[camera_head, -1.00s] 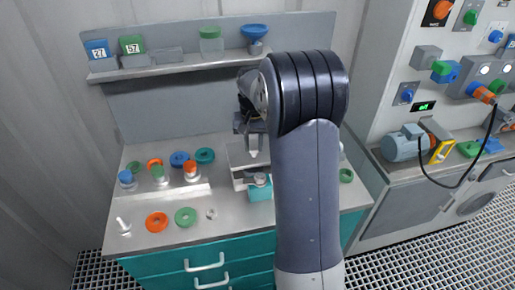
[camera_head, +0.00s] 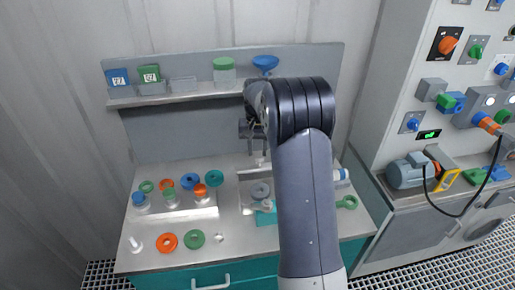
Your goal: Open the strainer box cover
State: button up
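A pale metal box-like frame (camera_head: 243,178) on the bench, behind and left of my arm, looks like the strainer box. A grey round part (camera_head: 260,190) shows inside its outline, and a teal block (camera_head: 266,217) sits at its front. I cannot clearly tell a cover from the box, or whether it is open. My gripper (camera_head: 259,160) points down just above the back of this frame. It is small and partly hidden by my arm, so its opening and any contact are unclear.
Left on the bench (camera_head: 150,262) are several coloured rings and capped bottles, including an orange ring (camera_head: 166,242) and a green ring (camera_head: 194,239). A green ringed part (camera_head: 347,202) lies right of my arm. A shelf (camera_head: 190,95) with containers runs behind. A motor (camera_head: 406,171) stands farther right.

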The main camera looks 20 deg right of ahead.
jog(key=o, duration=0.3)
jog(key=shift+s, duration=0.1)
jog(key=shift+o, duration=0.2)
notch_tip(320, 180, up, 11)
jog(key=b, duration=0.1)
jog(key=shift+f, duration=0.1)
jog(key=shift+c, duration=0.5)
